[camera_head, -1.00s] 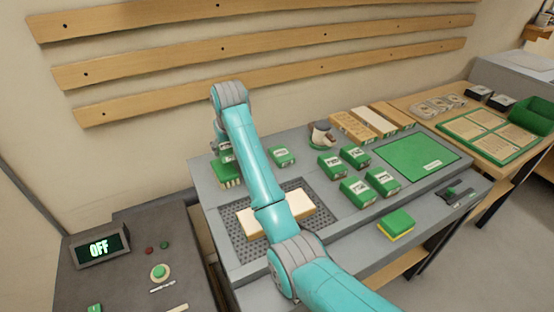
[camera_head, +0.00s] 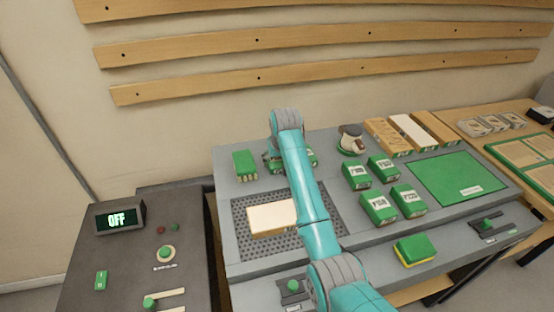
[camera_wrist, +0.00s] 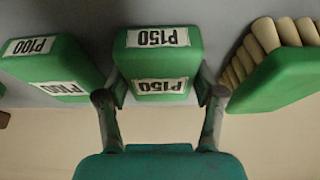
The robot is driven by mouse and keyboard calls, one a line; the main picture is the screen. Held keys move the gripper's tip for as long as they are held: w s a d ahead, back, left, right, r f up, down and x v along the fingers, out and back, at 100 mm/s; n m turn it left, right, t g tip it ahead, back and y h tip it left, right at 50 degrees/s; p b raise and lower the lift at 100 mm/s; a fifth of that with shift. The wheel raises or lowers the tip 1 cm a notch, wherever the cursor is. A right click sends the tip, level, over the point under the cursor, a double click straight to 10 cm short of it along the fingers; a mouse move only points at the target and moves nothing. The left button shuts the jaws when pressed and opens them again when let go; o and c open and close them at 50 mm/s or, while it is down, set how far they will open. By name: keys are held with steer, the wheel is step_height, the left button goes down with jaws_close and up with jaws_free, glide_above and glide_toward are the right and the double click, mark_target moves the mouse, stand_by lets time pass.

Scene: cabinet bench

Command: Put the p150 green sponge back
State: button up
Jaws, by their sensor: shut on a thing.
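The green P150 sponge (camera_wrist: 158,60), with white labels, sits between the two fingers of my gripper (camera_wrist: 161,95) in the wrist view. My gripper is shut on it. In the head view my gripper (camera_head: 278,160) is at the back left of the grey bench, largely hidden by my arm. The green P100 sponge (camera_wrist: 52,70) lies left of the P150 sponge in the wrist view. A green block with tan rounded pieces (camera_wrist: 280,75) is on its right. I cannot tell whether the P150 sponge touches the bench.
The tan-and-white block (camera_head: 270,220) lies on a perforated dark plate (camera_head: 240,245) in front. Several labelled green blocks (camera_head: 378,208), a small mug-like item (camera_head: 350,138) and a green mat (camera_head: 455,180) are on the right. A green-and-yellow sponge (camera_head: 415,250) lies on the front ledge.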

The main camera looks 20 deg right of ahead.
steer(key=shift+f, duration=0.1)
steer(key=o, duration=1.1)
steer(key=v, duration=1.2)
steer(key=shift+a, duration=0.1)
